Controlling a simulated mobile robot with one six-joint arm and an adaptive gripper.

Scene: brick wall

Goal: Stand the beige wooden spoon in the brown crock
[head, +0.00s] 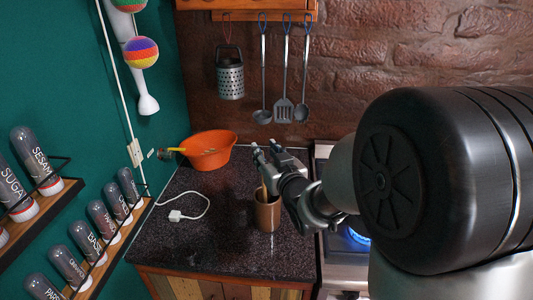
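The brown crock (268,214) stands upright on the dark speckled counter, left of the stove. A short beige piece, which looks like part of the wooden spoon (264,187), shows at the crock's mouth, at its left side. The rest of the spoon is hidden by the crock and my gripper. My gripper (266,150) is just above and behind the crock's mouth, with its fingers pointing up and left in the picture. The fingertips look apart, with nothing clearly seen between them.
An orange bowl (208,151) sits at the back left of the counter (200,245). A white cable with a plug (187,215) lies left of the crock. A lit blue burner (358,236) is to the right. Utensils hang on the brick wall; spice racks line the left wall.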

